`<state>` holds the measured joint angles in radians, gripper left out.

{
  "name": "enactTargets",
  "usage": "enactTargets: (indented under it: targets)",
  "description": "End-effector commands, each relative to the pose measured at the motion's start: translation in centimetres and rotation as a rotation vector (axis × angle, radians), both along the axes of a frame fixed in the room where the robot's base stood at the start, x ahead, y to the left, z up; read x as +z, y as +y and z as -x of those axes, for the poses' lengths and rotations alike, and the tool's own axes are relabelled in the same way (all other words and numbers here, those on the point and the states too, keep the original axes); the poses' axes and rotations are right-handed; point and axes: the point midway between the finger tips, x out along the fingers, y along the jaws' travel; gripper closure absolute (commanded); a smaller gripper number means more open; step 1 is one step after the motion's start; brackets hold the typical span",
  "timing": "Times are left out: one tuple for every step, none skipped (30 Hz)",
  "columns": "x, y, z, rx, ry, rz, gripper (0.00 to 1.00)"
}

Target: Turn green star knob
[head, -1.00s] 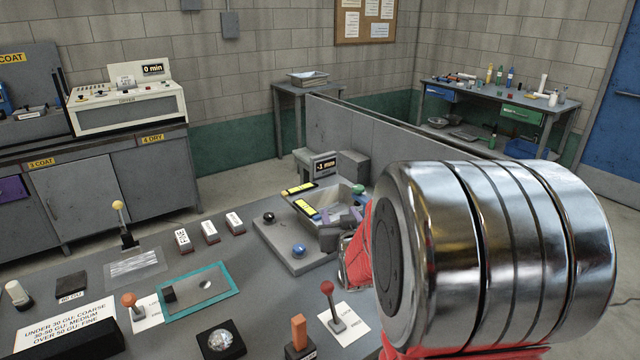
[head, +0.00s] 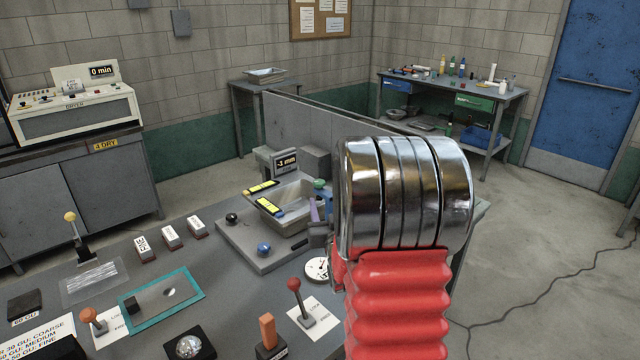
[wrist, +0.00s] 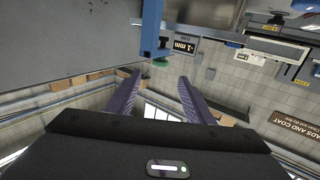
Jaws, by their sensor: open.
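The green knob (head: 320,184) shows at the far right corner of the grey machine with the basin, close to my arm. Its star shape is too small to make out. In the wrist view the green knob (wrist: 160,62) lies beyond the fingertips, between their lines and beside a blue bar. My gripper (wrist: 159,78) is open, with two purple fingers apart and nothing between them. In the head view my gripper (head: 313,208) is mostly hidden by my own arm; a bit of purple finger shows just in front of the knob.
A display reading "-1 mm" (head: 285,162) stands behind the basin (head: 285,215). A black knob (head: 232,218) and a blue knob (head: 264,249) sit on the machine's front. A red-topped lever (head: 296,290) and a round dial (head: 317,269) are near my arm. Open floor lies right.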

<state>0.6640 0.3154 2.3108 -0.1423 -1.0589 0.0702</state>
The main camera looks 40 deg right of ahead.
Motion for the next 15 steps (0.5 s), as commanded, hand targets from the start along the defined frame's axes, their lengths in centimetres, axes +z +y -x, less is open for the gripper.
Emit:
enactTargets:
  targets:
    - [0.0, -0.3, -0.5, 0.001, -0.001, 0.001, 0.52]
    - [0.0, -0.4, -0.8, 0.001, -0.001, 0.001, 0.52]
    - [0.0, -0.7, -1.2, 0.001, -0.001, 0.001, 0.52]
    - [0.0, -0.9, -1.6, 0.001, -0.002, 0.001, 0.52]
    - [0.0, -1.1, -1.9, 0.001, -0.001, 0.001, 0.52]
    - [0.0, -1.4, -2.5, 0.001, -0.001, 0.001, 0.52]
    - [0.0, -1.6, -2.8, 0.001, -0.001, 0.001, 0.52]
    - [0.0, -1.8, -3.2, 0.002, -0.001, 0.001, 0.52]
    - [0.0, -2.1, -3.7, 0.002, -0.001, 0.001, 0.52]
    - [0.0, -2.3, -4.1, 0.002, -0.001, 0.001, 0.52]
    - [0.0, -2.5, -4.4, 0.002, -0.002, 0.001, 0.52]
    - [0.0, -2.8, -4.9, 0.002, 0.000, 0.000, 0.52]
    - [0.0, -3.0, -5.3, 0.002, -0.001, 0.001, 0.52]
    - [0.0, -3.3, -5.6, 0.002, -0.001, 0.001, 0.52]
    - [0.0, -3.5, -6.1, 0.002, -0.002, 0.001, 0.52]
